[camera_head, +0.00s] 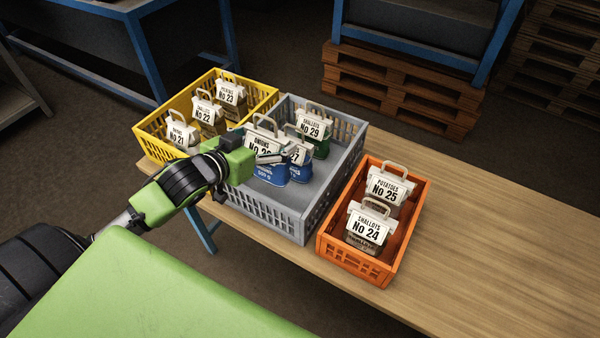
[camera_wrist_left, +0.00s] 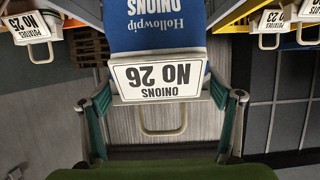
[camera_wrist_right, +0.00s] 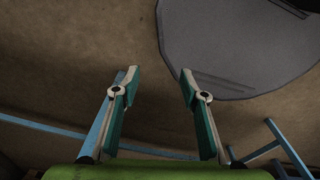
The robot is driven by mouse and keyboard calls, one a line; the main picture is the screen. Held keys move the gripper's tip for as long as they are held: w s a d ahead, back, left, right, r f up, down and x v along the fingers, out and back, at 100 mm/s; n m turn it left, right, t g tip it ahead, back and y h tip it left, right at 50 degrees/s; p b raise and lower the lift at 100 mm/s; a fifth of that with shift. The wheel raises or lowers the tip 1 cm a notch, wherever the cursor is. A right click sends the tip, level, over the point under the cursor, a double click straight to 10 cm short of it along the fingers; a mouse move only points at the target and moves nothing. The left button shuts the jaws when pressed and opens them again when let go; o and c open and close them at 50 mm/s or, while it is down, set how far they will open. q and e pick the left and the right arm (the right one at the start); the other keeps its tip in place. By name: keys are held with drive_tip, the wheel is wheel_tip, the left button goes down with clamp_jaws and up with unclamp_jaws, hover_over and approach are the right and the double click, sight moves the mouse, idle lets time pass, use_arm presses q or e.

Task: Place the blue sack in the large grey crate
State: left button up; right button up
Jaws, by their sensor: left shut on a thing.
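The blue onions sack (camera_head: 268,173) is inside the large grey crate (camera_head: 330,193), toward its near left part. Its white tag reads No 26 in the left wrist view, where the blue sack (camera_wrist_left: 168,32) hangs beyond the tag. My left gripper (camera_head: 272,158) is shut on this sack at its tagged top, with a finger on each side of the tag (camera_wrist_left: 157,79). I cannot tell whether the sack's base touches the crate floor. My right gripper (camera_wrist_right: 156,80) is open and empty over the floor.
The grey crate also holds another blue sack (camera_head: 301,158) and a green sack No 29 (camera_head: 321,148). A yellow crate (camera_head: 160,122) on the left holds several sacks. An orange crate (camera_head: 325,246) on the right holds two. The wooden table (camera_head: 480,240) is clear at the right.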

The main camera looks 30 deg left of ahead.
sight(264, 177)
use_arm(q)
drive_tip(key=shift+s+f+b, duration=0.15)
drive_tip(key=shift+f+b, duration=0.4)
drive_tip(key=shift+f, duration=0.55)
drive_tip(key=f, duration=0.5)
drive_tip(key=shift+w+f, duration=0.15)
drive_tip(key=shift+w, duration=0.05)
wheel_tip(264, 177, down, 4)
drive_tip(key=shift+r+p, duration=0.15)
drive_tip(key=shift+p, duration=0.15)
drive_tip(key=shift+d+f, duration=0.1)
drive_tip(key=shift+f, duration=0.2)
use_arm(e)
drive_tip(key=shift+s+d+f, duration=0.2)
drive_tip(key=shift+d+f, duration=0.25)
drive_tip(key=shift+f, duration=0.15)
use_arm(q)
drive_tip(key=shift+f, duration=0.1)
drive_tip(key=o, duration=2)
drive_tip(key=shift+f, duration=0.1)
drive_tip(key=shift+o, duration=0.4)
use_arm(e)
drive_tip(key=shift+a, duration=0.2)
use_arm(q)
drive_tip(key=shift+s, duration=0.1)
